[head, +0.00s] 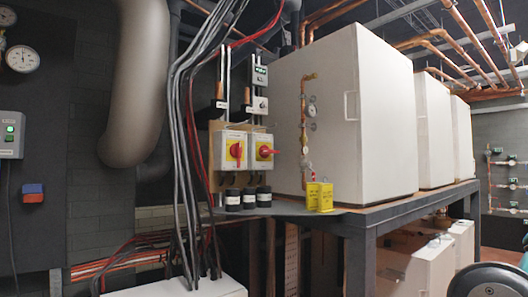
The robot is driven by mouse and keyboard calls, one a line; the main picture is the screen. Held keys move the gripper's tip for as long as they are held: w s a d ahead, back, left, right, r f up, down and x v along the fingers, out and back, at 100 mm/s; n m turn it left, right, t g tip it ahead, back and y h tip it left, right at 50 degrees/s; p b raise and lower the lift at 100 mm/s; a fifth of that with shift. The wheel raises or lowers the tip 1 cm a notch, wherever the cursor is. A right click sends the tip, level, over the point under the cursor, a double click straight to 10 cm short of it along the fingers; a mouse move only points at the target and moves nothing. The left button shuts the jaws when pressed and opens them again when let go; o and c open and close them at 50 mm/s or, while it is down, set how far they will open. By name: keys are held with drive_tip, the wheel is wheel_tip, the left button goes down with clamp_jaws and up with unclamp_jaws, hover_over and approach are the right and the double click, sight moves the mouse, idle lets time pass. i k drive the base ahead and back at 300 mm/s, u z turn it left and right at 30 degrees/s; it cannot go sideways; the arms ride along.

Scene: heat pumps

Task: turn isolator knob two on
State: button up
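The left isolator knob (236,151) looks upright. The right isolator knob (265,152) looks turned sideways, with its handle pointing right. I cannot read any numbers, so I cannot tell which one is isolator two. Nothing covers either knob. My gripper is not in view.
Grey and red cables (185,130) hang just left of the boxes. A dark metal bench (400,212) supports the cabinets.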

sight(265, 151)
drive_tip(key=u, duration=0.6)
drive_tip(key=i, duration=1.25)
drive_tip(key=z, duration=0.2)
